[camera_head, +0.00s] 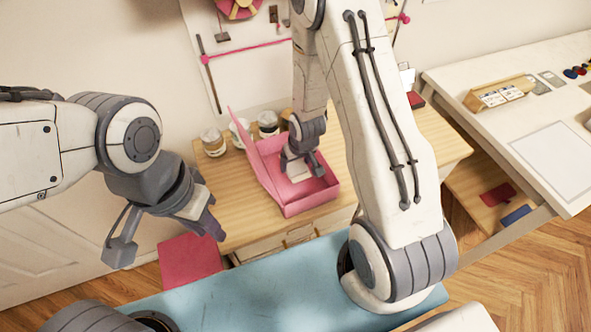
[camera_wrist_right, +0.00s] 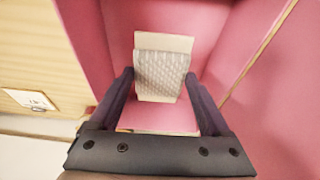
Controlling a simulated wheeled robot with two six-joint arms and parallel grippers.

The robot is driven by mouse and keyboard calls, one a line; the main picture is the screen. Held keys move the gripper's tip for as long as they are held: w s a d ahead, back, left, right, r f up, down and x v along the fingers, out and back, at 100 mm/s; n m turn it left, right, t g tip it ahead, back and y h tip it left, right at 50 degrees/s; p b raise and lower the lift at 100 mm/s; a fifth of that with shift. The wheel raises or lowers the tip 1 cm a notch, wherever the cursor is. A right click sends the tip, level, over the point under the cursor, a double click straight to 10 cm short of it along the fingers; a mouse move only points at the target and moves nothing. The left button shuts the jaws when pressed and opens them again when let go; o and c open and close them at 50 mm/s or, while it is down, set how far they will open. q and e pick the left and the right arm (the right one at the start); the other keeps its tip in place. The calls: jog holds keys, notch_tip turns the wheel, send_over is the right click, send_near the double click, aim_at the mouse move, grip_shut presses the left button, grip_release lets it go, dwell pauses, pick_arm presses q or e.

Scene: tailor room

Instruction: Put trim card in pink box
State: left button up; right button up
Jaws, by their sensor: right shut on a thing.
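The pink box (camera_head: 318,196) stands open on the wooden cabinet, its lid raised at the left. My right gripper (camera_head: 302,168) reaches down into the box. In the right wrist view, the gripper (camera_wrist_right: 158,92) is shut on the trim card (camera_wrist_right: 160,73), a pale card with a grey patterned band. The card is inside the box, between the pink walls; I cannot tell whether it touches the floor. Another pale-edged pink surface shows below it. In the head view the card (camera_head: 297,171) is mostly hidden. My left gripper (camera_head: 165,235) is open and empty, left of the cabinet.
Several jars (camera_head: 213,141) stand behind the box on the cabinet (camera_head: 405,140). A white table (camera_head: 480,80) with a wooden card holder (camera_head: 500,93) is at the right. A blue surface (camera_head: 250,290) lies in front. The cabinet's right side is mostly clear.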

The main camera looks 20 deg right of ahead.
aim_at(297, 169)
notch_tip(297, 169, down, 4)
jog(key=shift+s+r+p, duration=0.1)
jog(key=shift+p, duration=0.35)
jog(key=shift+f, duration=0.25)
jog(key=shift+f+b, duration=0.15)
jog(key=shift+b, duration=0.15)
jog(key=o, duration=1.2)
jog(key=shift+c, duration=0.2)
